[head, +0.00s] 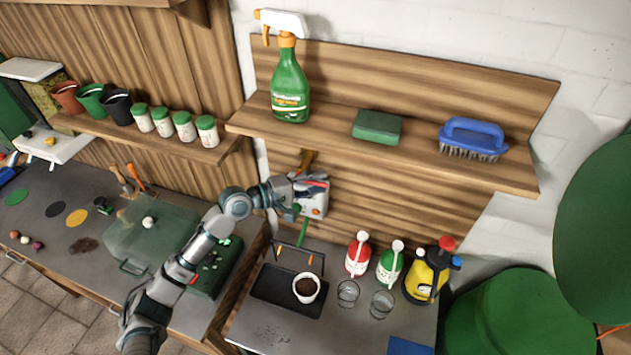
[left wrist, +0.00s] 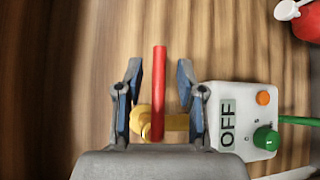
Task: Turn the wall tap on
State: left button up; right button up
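The wall tap has a brass body, which shows in the head view (head: 308,158) against the wooden panel below the shelf. In the left wrist view the brass body (left wrist: 143,121) lies behind a long red lever handle (left wrist: 159,90). My left gripper (left wrist: 159,78) is open, with one finger on each side of the red handle and a gap on both sides. In the head view my left gripper (head: 303,188) is at the tap and covers much of it. My right gripper is in neither view.
A white control box (left wrist: 240,118) reading OFF, with an orange button and green knob, sits right beside the gripper. A wooden shelf (head: 340,138) with a spray bottle (head: 290,90) hangs above. Below are a black tray (head: 275,290), glasses and bottles on the bench.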

pick_arm(q)
grip_shut()
